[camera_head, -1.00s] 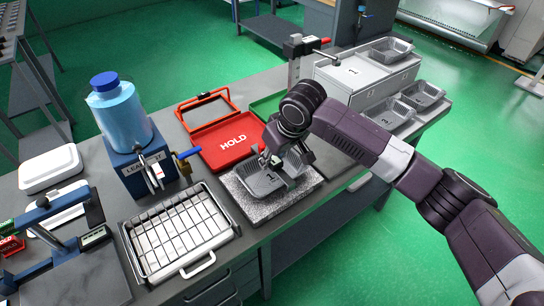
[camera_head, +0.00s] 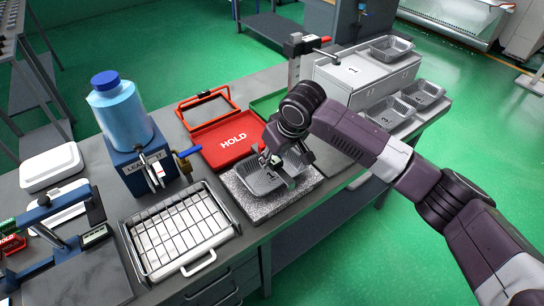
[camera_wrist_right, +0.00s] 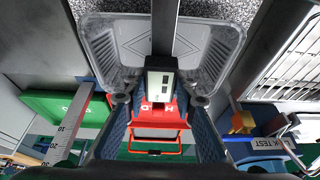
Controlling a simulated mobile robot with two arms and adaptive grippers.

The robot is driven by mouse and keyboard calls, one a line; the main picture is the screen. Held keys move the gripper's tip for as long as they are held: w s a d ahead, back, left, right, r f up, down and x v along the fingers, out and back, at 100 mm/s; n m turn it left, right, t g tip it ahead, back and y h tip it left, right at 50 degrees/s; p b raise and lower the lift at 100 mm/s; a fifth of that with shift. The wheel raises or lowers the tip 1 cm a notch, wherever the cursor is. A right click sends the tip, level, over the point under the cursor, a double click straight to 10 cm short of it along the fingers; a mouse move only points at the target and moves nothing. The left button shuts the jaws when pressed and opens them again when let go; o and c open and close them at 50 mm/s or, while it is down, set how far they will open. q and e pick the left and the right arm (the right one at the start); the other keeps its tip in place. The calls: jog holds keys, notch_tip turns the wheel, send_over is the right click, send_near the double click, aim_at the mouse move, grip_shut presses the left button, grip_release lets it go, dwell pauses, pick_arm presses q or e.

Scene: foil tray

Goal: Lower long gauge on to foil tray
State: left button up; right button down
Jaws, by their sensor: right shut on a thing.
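The foil tray (camera_head: 258,180), marked 1, sits on a speckled stone slab (camera_head: 245,205) on the bench. It also fills the upper middle of the right wrist view (camera_wrist_right: 100,45). My right gripper (camera_head: 278,165) is over the tray, with its fingers down at the tray's right part. In the right wrist view it is shut on the long gauge (camera_wrist_right: 165,30), a grey bar with a small display block, which crosses in front of the tray. The gauge's far end is cut off, and I cannot tell whether it touches the tray. My left gripper is out of view.
Left of the slab is a wire-topped white tray (camera_head: 180,235); behind it are a red HOLD box (camera_head: 225,140) and a blue leak tester (camera_head: 140,165). A tall stand (camera_head: 294,65) and a grey box with trays (camera_head: 360,75) stand at the back right.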

jog(key=shift+f, duration=0.2)
jog(key=c, duration=1.5)
grip_release()
jog(key=v, duration=1.2)
jog(key=shift+f, duration=0.1)
